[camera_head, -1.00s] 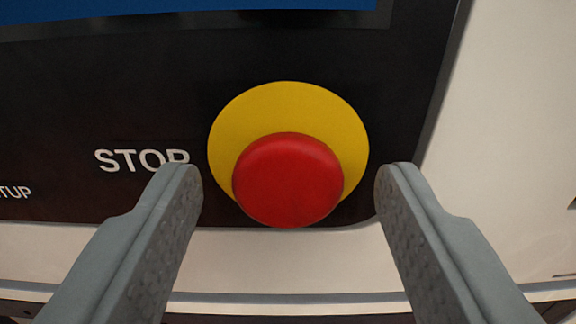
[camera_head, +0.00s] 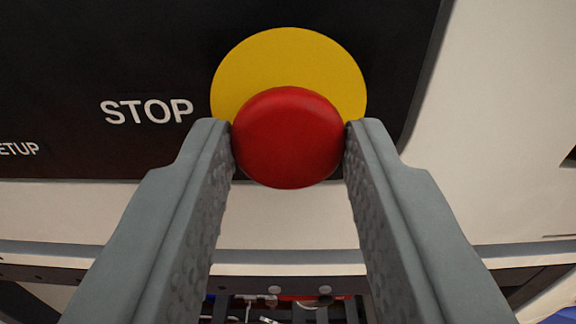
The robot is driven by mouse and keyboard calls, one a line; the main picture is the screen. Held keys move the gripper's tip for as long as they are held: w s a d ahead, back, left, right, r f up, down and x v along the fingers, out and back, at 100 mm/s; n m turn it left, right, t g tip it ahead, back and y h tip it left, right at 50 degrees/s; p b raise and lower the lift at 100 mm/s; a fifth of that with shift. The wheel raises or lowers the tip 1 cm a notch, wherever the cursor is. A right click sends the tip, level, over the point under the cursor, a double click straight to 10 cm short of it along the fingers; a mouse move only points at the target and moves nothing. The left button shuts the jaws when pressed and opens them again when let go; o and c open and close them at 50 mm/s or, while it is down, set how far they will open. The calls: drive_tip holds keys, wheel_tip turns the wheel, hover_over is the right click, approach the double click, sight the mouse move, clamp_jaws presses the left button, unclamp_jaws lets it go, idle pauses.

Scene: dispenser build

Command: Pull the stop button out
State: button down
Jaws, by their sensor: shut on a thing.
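The stop button is a round red knob (camera_head: 288,140) in front of a yellow disc (camera_head: 288,55) on a black panel. The white word STOP stands to its left. My gripper (camera_head: 288,128) has one grey finger on each side of the red knob, with the fingertips touching its left and right edges. It is shut on the knob. The knob hides the lower part of the yellow disc and whatever joins the knob to the panel.
The black panel (camera_head: 90,60) is set in a pale machine front (camera_head: 500,130). A shelf-like edge runs below the panel, with a dark opening (camera_head: 270,308) holding small metal parts under it. No loose object stands near the knob.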

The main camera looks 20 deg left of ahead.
drive_tip(key=c, duration=1)
unclamp_jaws()
drive_tip(key=shift+s, duration=0.1)
drive_tip(key=v, duration=1.7)
drive_tip(key=shift+s, duration=0.1)
drive_tip(key=s+d+f+m+h, duration=0.1)
drive_tip(key=s+d+f, duration=0.3)
drive_tip(key=f, duration=0.5)
drive_tip(key=s+d+f+m+h, duration=0.1)
drive_tip(key=s+d+f+h, duration=0.1)
drive_tip(key=s+d+f, duration=0.3)
drive_tip(key=s+d+f+m+h, duration=0.1)
drive_tip(key=s+d+f, duration=0.3)
drive_tip(key=s+f, duration=0.5)
wheel_tip(320, 180, down, 4)
drive_tip(key=shift+d+r+m+h, duration=0.2)
drive_tip(key=shift+d+m+h, duration=0.15)
drive_tip(key=shift+h, duration=0.45)
